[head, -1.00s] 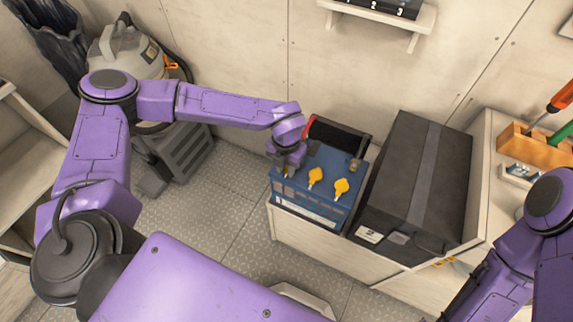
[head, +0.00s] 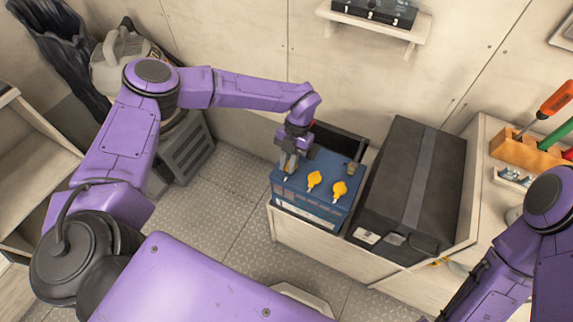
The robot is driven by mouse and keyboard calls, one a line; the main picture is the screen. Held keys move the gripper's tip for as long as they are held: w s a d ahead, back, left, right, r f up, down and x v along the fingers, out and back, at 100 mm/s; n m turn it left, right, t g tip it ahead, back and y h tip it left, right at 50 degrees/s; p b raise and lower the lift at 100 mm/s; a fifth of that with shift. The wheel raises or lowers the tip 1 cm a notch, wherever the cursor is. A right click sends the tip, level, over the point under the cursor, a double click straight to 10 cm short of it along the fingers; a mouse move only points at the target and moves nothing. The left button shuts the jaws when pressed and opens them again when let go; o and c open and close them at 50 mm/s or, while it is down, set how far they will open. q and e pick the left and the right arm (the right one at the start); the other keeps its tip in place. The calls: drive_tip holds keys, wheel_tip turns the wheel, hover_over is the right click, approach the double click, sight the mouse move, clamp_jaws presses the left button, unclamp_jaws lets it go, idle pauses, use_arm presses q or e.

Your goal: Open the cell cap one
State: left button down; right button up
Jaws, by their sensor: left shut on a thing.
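The blue battery (head: 330,212) stands on a pale bench beside a large black box. Two yellow caps, one in the middle (head: 314,180) and one on the right (head: 339,190), stick up from its top. My left gripper (head: 288,168) points down at the left end of the battery top, in line with these caps. It is shut on cell cap one, which its fingers mostly hide. My right arm comes in at the lower right, and its gripper does not show.
The black box (head: 412,190) with a grey strap stands close on the battery's right. A terminal post (head: 350,168) rises at the battery's back right corner. An orange tool rack (head: 525,152) is at far right. The floor (head: 215,220) left of the bench is clear.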

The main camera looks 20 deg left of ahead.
use_arm(q)
drive_tip(key=shift+w+r+g+b, duration=0.25)
drive_tip(key=shift+w+g+b, duration=0.4)
drive_tip(key=shift+g, duration=0.35)
drive_tip(key=c, duration=1.1)
unclamp_jaws()
drive_tip(key=shift+w+f, duration=0.15)
drive_tip(key=shift+w, duration=0.1)
drive_tip(key=b+v, duration=0.2)
drive_tip(key=v, duration=0.8)
drive_tip(key=shift+w, duration=0.35)
